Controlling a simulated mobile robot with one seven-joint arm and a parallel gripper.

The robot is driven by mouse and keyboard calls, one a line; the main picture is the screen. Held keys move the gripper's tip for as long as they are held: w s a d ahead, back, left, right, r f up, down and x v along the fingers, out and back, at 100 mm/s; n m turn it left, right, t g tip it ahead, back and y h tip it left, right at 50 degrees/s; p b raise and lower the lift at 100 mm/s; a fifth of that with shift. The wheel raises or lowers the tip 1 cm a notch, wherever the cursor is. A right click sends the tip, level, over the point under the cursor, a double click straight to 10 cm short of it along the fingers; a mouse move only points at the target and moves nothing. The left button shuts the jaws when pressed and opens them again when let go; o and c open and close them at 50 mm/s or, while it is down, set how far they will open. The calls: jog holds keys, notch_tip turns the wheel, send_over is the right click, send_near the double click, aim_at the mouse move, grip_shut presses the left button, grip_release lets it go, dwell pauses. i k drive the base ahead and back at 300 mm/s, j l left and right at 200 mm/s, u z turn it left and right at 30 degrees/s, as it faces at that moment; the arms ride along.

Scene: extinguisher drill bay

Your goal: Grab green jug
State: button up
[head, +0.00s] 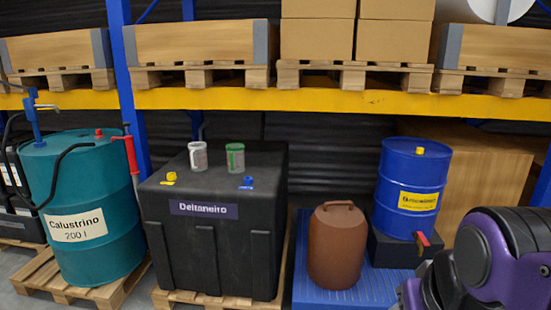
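No clearly green jug shows in the head view. A reddish-brown jug (337,248) with a top handle stands upright on a blue ribbed platform (372,290), right of centre. A small can with a green band (235,158) stands on top of the black tank (215,235), beside a grey-white can (198,156). My arm, purple and black, shows at the lower right, apart from the brown jug in the picture. My gripper itself cannot be made out in this view.
A teal drum (88,205) with a pump stands on a wooden pallet at left. A yellow shelf beam (340,101) carrying pallets and boxes spans above.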

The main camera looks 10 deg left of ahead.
aim_at(235, 152)
jog(key=i+j, duration=0.6)
jog(key=j, duration=0.15)
jog(key=i+j, duration=1.2)
jog(key=j, duration=0.25)
jog(key=i+j, duration=0.1)
jog(key=j, duration=0.25)
jog(key=i+j, duration=0.15)
jog(key=j, duration=0.2)
jog(key=k+j+u, duration=0.1)
jog(key=i+z, duration=0.1)
